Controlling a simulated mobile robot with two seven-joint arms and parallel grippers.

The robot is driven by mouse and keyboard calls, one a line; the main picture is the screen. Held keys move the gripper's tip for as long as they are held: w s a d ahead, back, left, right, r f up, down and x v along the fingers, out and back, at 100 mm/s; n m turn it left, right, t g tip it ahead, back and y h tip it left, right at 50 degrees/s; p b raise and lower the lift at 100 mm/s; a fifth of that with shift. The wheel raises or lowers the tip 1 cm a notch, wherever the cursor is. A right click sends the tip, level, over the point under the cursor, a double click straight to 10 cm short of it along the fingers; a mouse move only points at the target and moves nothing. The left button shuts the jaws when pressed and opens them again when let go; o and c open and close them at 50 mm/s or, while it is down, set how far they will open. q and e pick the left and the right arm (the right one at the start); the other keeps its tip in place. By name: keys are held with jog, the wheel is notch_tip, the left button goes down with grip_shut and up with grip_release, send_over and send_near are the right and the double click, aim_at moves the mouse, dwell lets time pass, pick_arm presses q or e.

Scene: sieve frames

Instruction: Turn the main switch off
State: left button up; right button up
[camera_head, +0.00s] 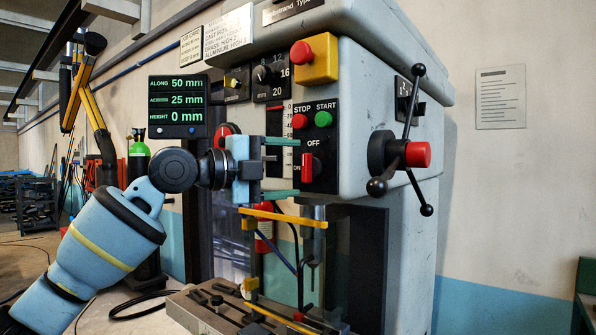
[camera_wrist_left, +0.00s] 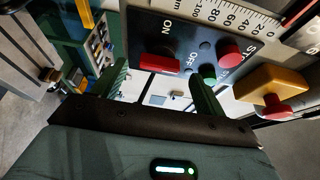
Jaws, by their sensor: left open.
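The main switch (camera_head: 307,167) is a red handle on the black control panel, with OFF marked above it and ON to its left. Its handle looks roughly upright; I cannot tell which mark it is set to. It also shows in the left wrist view (camera_wrist_left: 160,63), just beyond the fingers. My left gripper (camera_head: 296,168) is open, one finger above the other, at the left side of the panel. In the left wrist view the gripper (camera_wrist_left: 160,87) has its fingers apart and nothing between them. I cannot tell whether it touches the switch. My right gripper is out of view.
Above the switch are the red STOP button (camera_head: 299,121) and green START button (camera_head: 323,119). A red emergency button on a yellow box (camera_head: 315,60) sits higher. A lever hub with a red cap (camera_head: 417,154) stands to the right. A yellow-framed guard (camera_head: 285,215) is below.

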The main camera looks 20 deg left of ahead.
pick_arm(q)
jog(key=v, duration=0.5)
jog(key=shift+b, duration=0.3)
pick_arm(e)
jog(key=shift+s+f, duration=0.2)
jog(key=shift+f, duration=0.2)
pick_arm(q)
jog(key=shift+w+f, duration=0.1)
